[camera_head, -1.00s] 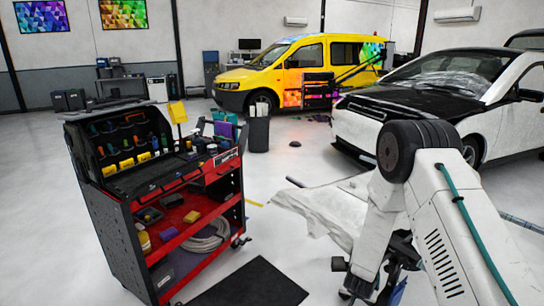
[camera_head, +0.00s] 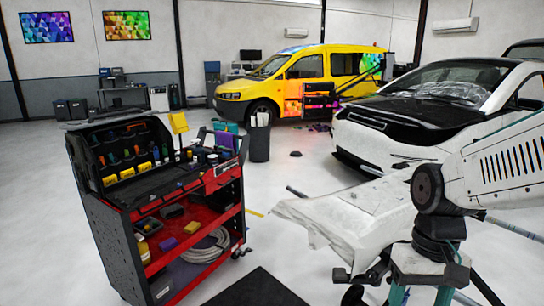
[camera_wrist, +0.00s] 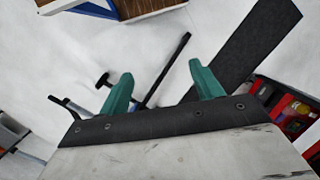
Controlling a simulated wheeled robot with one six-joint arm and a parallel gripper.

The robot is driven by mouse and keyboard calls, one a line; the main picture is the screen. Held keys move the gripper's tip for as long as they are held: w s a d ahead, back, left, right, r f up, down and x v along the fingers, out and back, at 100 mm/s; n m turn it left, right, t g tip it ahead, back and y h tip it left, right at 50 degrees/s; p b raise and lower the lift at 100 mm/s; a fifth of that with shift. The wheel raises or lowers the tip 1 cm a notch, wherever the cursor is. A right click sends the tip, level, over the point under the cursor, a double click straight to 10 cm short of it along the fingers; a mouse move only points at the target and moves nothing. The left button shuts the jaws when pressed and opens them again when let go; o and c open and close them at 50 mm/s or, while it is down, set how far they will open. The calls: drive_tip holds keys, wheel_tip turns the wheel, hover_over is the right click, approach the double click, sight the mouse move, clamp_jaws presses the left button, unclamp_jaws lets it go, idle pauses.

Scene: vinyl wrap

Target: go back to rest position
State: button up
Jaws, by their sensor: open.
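My gripper shows in the wrist view (camera_wrist: 160,88), with its two green fingers spread apart. Nothing is between the fingertips; the floor shows beyond them. In the head view my white arm is folded at the right, in front of the white and black car (camera_head: 425,105). The gripper itself cannot be made out for certain in that view.
A red and black tool cart (camera_head: 160,215) with bottles and tools stands at the left. A dark mat (camera_head: 258,288) lies on the floor at the front. A table with a white sheet (camera_head: 350,212) stands beside my arm. A yellow van (camera_head: 290,85) is farther back.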

drive_tip(key=s+d+r+t, duration=0.1)
drive_tip(key=s+r+t, duration=0.2)
drive_tip(key=s+r, duration=0.5)
drive_tip(key=shift+d+h, duration=0.4)
